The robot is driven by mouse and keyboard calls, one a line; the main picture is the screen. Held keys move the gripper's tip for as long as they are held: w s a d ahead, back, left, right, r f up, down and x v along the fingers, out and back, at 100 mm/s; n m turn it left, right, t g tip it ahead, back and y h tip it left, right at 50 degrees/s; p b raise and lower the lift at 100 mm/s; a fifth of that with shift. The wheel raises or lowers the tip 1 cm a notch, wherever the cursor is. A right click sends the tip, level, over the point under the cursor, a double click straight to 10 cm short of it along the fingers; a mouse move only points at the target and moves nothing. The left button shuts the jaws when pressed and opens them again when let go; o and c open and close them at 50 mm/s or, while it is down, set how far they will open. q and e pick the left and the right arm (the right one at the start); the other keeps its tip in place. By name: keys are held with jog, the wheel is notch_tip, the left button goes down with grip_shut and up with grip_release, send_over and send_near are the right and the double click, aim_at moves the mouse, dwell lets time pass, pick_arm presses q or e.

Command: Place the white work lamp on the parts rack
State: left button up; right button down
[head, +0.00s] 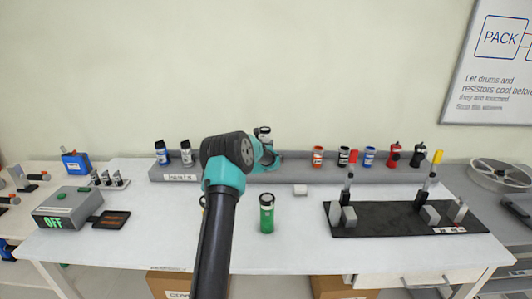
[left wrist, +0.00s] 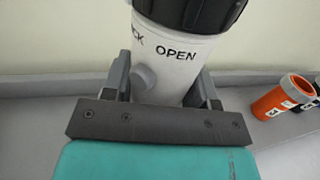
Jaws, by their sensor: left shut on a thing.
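The white work lamp (left wrist: 178,55), a white cylinder with a ribbed black top and the lettering "CK OPEN", stands between the fingers of my left gripper (left wrist: 165,85) in the left wrist view. The gripper is shut on it. In the head view my left gripper (head: 268,150) is over the middle of the parts rack, and only the lamp's top (head: 263,131) shows past my wrist. The long grey parts rack (head: 225,172) runs along the back of the table. Whether the lamp's base touches the rack is hidden. My right gripper is not in view.
Blue and grey containers (head: 186,154) stand on the rack's left end, with orange, black, blue and red ones (head: 318,157) to the right. A green can (head: 267,215) stands in front. A black board with upright levers (head: 400,222) lies right, and an OFF box (head: 68,210) left.

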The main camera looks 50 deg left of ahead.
pick_arm(q)
jog(key=shift+r, duration=0.1)
jog(key=shift+f, duration=1.9)
jog(key=shift+f, duration=0.1)
jog(key=o, duration=1.1)
jog(key=v, duration=0.7)
jog(key=shift+s+d, duration=0.2)
